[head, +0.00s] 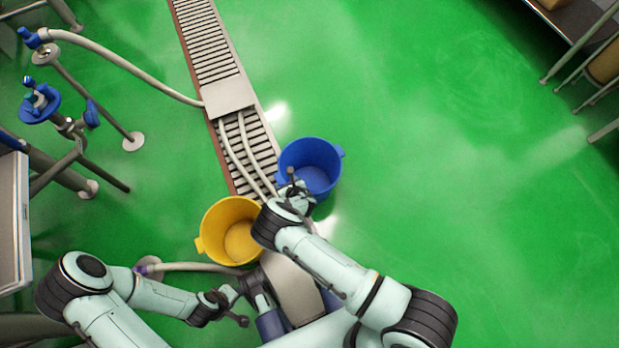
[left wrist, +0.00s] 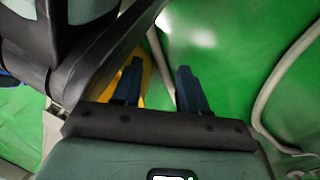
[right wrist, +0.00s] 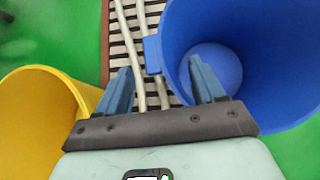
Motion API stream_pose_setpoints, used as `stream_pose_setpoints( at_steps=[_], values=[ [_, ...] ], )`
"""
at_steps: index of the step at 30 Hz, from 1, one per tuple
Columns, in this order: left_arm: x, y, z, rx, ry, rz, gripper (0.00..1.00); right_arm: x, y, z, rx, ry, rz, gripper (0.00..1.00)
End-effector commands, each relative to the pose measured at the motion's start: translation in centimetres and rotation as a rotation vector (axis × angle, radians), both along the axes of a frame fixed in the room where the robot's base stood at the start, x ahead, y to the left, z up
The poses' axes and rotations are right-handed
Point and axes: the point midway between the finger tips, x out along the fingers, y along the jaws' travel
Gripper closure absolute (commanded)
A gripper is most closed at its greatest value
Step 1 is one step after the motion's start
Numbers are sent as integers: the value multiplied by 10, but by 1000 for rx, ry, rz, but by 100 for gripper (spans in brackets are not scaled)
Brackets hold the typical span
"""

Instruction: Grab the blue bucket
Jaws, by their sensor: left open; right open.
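The blue bucket (head: 311,162) stands upright and empty on the green floor, just right of the drain channel. In the right wrist view the blue bucket (right wrist: 262,40) fills the upper right. My right gripper (head: 292,178) is over its near left rim; in the right wrist view the open fingers (right wrist: 160,82) are apart, the right one in front of the bucket's opening, the left one outside it. Contact with the rim cannot be told. My left gripper (head: 241,303) is low near my base; its open fingers (left wrist: 158,85) hold nothing.
A yellow bucket (head: 231,231) stands just left of my right arm and also shows in the right wrist view (right wrist: 36,125). Hoses (head: 242,150) run along the drain grate (head: 208,45). Pipe stands (head: 70,125) are at left.

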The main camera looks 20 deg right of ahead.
Motion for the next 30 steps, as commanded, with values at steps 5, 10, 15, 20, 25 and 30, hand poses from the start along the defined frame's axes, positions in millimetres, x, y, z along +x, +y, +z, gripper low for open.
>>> stream_pose_setpoints(
  at_steps=[5, 10, 15, 20, 25, 30],
  values=[
    [-13, 2, -10, -2, 43, 4, 57, 8, 3, -10, 2, -1, -1, 32],
    [-39, 5, -26, -8, 130, 13, 57, 22, 7, -27, 2, -1, -1, 32],
    [-57, 7, -33, -13, 189, 18, 57, 34, 8, -38, 2, -1, -1, 32],
    [-60, 7, -33, -13, 198, 20, 57, 35, 8, -39, 1, 0, -1, 32],
    [-60, 7, -33, -13, 197, 19, 57, 35, 8, -39, 1, 0, -1, 48],
    [-59, 7, -33, -13, 196, 18, 57, 35, 8, -39, 1, 0, 0, 100]
  ],
)
